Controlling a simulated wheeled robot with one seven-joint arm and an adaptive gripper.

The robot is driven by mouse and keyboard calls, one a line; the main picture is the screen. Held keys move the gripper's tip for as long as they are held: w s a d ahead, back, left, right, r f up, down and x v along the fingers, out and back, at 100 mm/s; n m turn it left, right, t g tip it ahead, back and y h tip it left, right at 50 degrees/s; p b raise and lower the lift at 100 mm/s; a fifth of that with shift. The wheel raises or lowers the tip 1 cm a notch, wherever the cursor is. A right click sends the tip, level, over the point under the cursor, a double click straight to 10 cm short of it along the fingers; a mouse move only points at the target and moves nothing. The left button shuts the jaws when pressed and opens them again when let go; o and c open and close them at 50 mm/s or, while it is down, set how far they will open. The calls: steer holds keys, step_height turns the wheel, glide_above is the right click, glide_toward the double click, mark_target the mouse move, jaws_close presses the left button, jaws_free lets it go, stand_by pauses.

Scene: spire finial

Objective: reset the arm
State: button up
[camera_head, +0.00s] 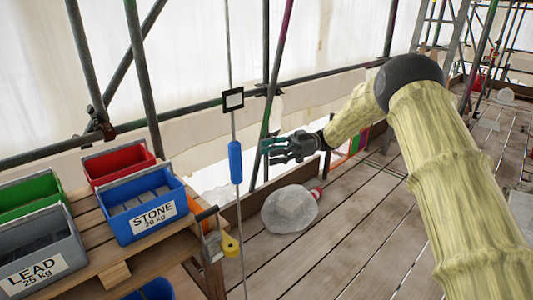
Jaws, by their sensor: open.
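My arm reaches in from the right of the head view, bends at a dark joint, and points down-left. My gripper (268,150) is at its end, near the middle of the picture. Its fingers are open and nothing shows between them. It appears just right of a hanging line with a blue cylinder (235,162) on it. How far the gripper is from that line in depth I cannot tell.
A wooden bench at left bears a blue STONE bin (142,207), a grey LEAD bin (38,252), a red bin (117,162) and a green bin (27,196). A clear bag (289,209) lies on the planks (342,237). Scaffold poles (145,80) stand behind.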

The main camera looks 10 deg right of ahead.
steer(key=a+f+m+t+y, duration=0.1)
steer(key=a+f+m+t, duration=0.3)
steer(key=f+m+t, duration=0.9)
steer(key=s+d+f+m+t+h, duration=0.15)
steer(key=s+f+h, duration=0.35)
steer(key=f, duration=0.6)
steer(key=s+d+f+m+t+h, duration=0.1)
steer(key=s+d+f+m+h, duration=0.15)
steer(key=s+f, duration=0.6)
steer(key=s+d+f+m+g+h, duration=0.4)
steer(key=s+f+h, duration=0.3)
steer(key=s+f, duration=0.95)
steer(key=s+d+g+h, duration=0.2)
steer(key=s+d+g, duration=0.1)
steer(key=s, duration=0.9)
steer(key=s+d+r+g+h, duration=0.1)
steer(key=s+d+g, duration=0.2)
steer(key=s, duration=1)
steer(key=shift+d+r+m+h, duration=0.2)
steer(key=shift+d+m+h, duration=0.2)
steer(key=shift+d, duration=0.15)
